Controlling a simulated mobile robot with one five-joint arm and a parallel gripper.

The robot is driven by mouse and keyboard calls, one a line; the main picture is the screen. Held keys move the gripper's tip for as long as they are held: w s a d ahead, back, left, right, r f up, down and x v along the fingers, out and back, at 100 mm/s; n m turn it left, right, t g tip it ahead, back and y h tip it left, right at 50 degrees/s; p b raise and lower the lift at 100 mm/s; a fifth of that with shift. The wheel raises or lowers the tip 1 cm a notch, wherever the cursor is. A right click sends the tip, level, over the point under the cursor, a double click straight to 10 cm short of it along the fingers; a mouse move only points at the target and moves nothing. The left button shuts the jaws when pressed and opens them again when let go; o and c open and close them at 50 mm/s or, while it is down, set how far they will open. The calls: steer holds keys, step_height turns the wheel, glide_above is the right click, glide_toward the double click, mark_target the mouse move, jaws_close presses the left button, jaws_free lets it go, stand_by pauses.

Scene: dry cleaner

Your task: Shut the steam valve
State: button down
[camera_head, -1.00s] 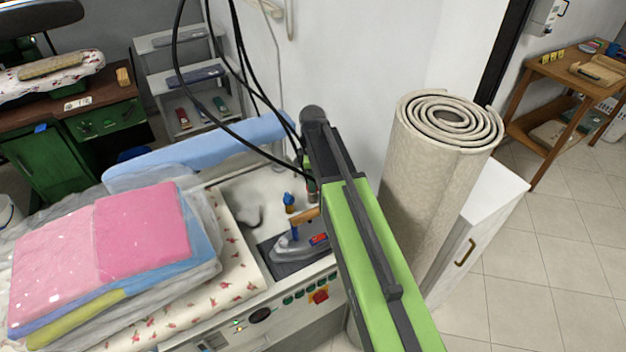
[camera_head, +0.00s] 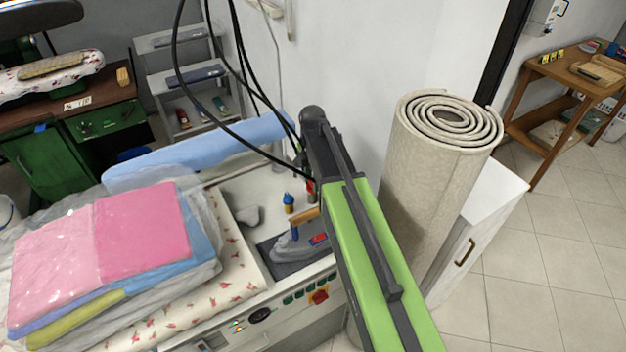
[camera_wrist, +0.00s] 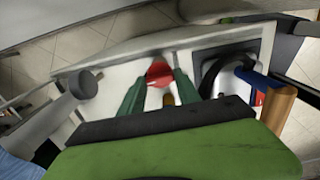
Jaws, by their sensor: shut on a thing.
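The steam valve's red handle (camera_wrist: 160,73) sits between the green fingers of my gripper (camera_wrist: 159,80) in the wrist view. My gripper is shut on it, a finger on each side. A small brass-coloured part (camera_wrist: 168,99) shows just below the handle. In the head view, a bit of the red handle (camera_head: 310,187) shows beside the end of my arm at the back of the white work unit. My arm hides most of the valve there, so its turn angle cannot be told.
An iron (camera_head: 296,243) with a wooden handle rests on a dark pad close by. A small blue-topped bottle (camera_head: 288,203) stands behind it. Folded pink and blue laundry (camera_head: 120,240) lies left. A rolled carpet (camera_head: 435,180) stands right of my arm. Black cables hang behind.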

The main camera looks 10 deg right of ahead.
stand_by(0.4)
steer(key=c, duration=0.9)
jaws_free()
steer(key=shift+o, duration=0.2)
step_height(320, 180, up, 17)
steer(key=p, duration=1.7)
steer(key=shift+r, duration=0.2)
steer(key=shift+f, duration=0.1)
